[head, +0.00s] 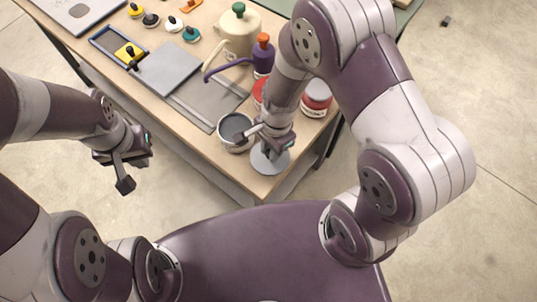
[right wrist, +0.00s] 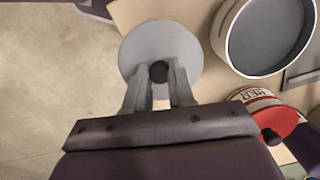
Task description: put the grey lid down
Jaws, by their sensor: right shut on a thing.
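The grey lid (head: 268,162) is a flat round disc with a dark knob, at the near corner of the table. It also shows in the right wrist view (right wrist: 160,35), where part of it reaches past the table edge over the floor. My right gripper (right wrist: 160,78) is shut on the lid's knob, pointing down at it. I cannot tell whether the lid touches the tabletop. An open grey pot (head: 236,131) stands just left of the lid. My left gripper (head: 125,165) is off the table's left side, apart from everything; its fingers are not clear.
Bare tabletop is narrow at this corner.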

